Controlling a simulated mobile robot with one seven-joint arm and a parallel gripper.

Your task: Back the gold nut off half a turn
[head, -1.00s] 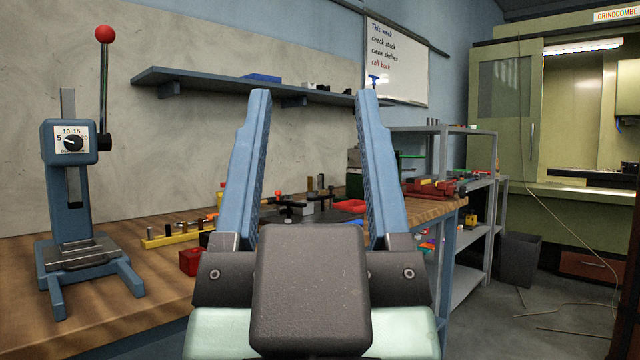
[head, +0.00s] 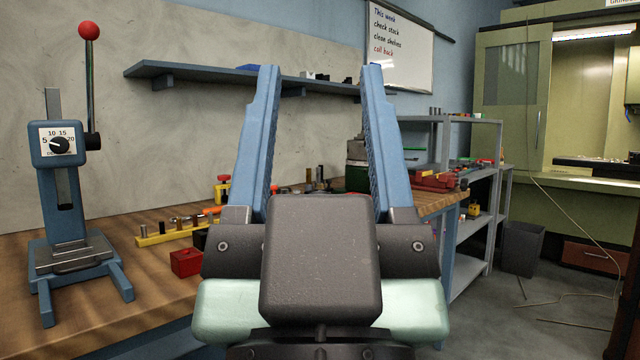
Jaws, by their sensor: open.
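I cannot make out a gold nut in the head view. It may be hidden behind my gripper or too small to tell. My gripper (head: 320,68) fills the middle of the view, its two long blue fingers upright and wide apart. Nothing is between the fingers. Behind it is the wooden bench (head: 100,335), with small dark and metal parts near the middle, mostly hidden by my gripper. A yellow rack (head: 160,238) holding several pegs lies on the bench to the left of my gripper.
A blue lever press (head: 55,145) stands at the bench's left end, with a red block (head: 186,262) to its right. A wall shelf (head: 190,72) runs above the bench. At right are a grey shelf unit (head: 484,205), a bin (head: 522,250) and a green cabinet (head: 515,100).

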